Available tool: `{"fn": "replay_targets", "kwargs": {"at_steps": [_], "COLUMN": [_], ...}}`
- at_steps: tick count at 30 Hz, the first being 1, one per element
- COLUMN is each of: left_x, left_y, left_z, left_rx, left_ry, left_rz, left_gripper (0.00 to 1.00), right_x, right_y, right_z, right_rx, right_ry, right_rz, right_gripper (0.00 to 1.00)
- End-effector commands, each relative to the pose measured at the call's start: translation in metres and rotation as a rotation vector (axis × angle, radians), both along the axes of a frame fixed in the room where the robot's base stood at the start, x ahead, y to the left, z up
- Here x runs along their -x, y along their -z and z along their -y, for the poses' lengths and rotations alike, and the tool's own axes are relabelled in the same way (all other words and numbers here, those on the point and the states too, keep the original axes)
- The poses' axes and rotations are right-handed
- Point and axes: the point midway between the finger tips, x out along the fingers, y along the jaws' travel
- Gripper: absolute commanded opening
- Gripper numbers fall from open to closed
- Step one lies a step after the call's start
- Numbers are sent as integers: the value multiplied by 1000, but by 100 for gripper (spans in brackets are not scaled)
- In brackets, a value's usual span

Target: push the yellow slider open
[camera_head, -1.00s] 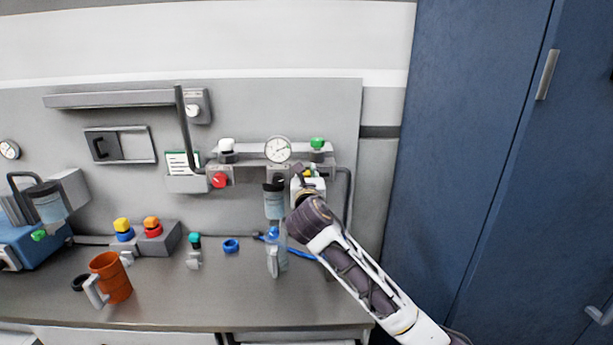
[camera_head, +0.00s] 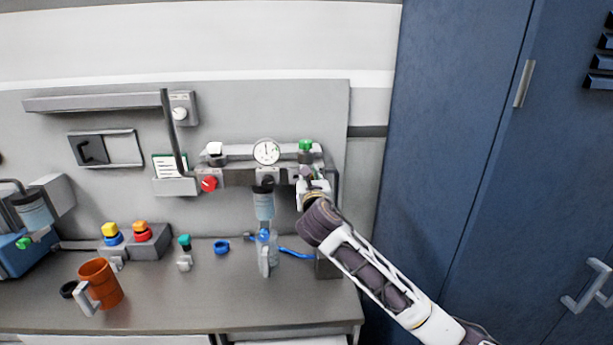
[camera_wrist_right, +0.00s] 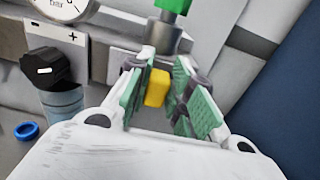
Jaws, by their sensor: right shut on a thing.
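The yellow slider (camera_wrist_right: 157,88) shows in the right wrist view as a small yellow block between the green-padded fingers. My right gripper (camera_wrist_right: 166,82) is shut on it. In the head view my right gripper (camera_head: 311,178) is at the right end of the grey wall fixture (camera_head: 236,177), below the green knob (camera_head: 305,146). The slider is hidden or too small to make out there. Its track is mostly covered by the gripper, so I cannot tell how far along it sits. My left gripper is not in view.
A round gauge (camera_head: 266,151), a red knob (camera_head: 208,184) and a black knob (camera_wrist_right: 43,68) are close by. A clear bottle (camera_head: 264,252), a blue ring (camera_head: 221,247) and an orange mug (camera_head: 101,285) stand on the bench. A blue cabinet (camera_head: 455,130) is at the right.

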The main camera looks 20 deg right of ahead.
Motion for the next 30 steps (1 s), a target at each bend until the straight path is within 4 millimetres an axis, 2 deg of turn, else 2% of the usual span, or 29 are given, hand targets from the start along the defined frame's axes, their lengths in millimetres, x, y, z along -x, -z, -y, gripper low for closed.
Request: {"fn": "replay_targets", "kwargs": {"at_steps": [4,5,9,14,19,22,30], "left_x": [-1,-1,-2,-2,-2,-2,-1], "left_y": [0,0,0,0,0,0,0], "left_z": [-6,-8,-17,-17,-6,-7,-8], "left_rx": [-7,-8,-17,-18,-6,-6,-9], "left_ry": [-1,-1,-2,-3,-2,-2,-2], "left_rz": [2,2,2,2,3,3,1], "left_gripper": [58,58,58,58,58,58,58], "right_x": [0,0,0,0,0,2,16], "right_y": [2,2,2,1,1,0,0], "right_z": [2,3,2,2,1,1,-4], "right_rx": [2,2,2,2,2,2,3], "right_ry": [7,8,7,5,4,4,3], "right_rz": [-4,-4,-3,-2,-1,-1,0], "right_gripper": [0,24,42,43,43,43,43]}}
